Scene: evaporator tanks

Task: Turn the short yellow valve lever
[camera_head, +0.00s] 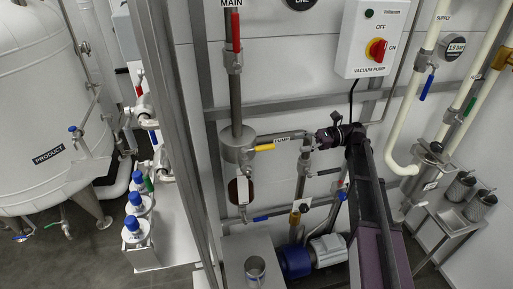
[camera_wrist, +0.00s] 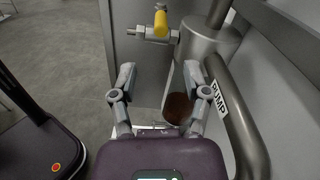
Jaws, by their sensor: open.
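The short yellow valve lever (camera_head: 265,147) sticks out to the right beside a grey cylindrical vessel (camera_head: 237,143) in the head view. In the wrist view the yellow lever (camera_wrist: 161,24) is seen nearly end-on near the top edge, on a small metal valve body (camera_wrist: 150,34). My gripper (camera_head: 326,134) is to the right of the lever in the head view, apart from it. In the wrist view my gripper (camera_wrist: 160,75) has its two fingers spread with nothing between them, and the lever lies beyond the fingertips.
The PUMP pipe (camera_wrist: 236,118) curves close by the right finger in the wrist view. A round brown window (camera_wrist: 178,108) shows between the fingers, below the vessel. A red lever (camera_head: 236,32) is above, a blue lever (camera_head: 260,219) below. The vacuum pump box (camera_head: 373,38) hangs above my wrist.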

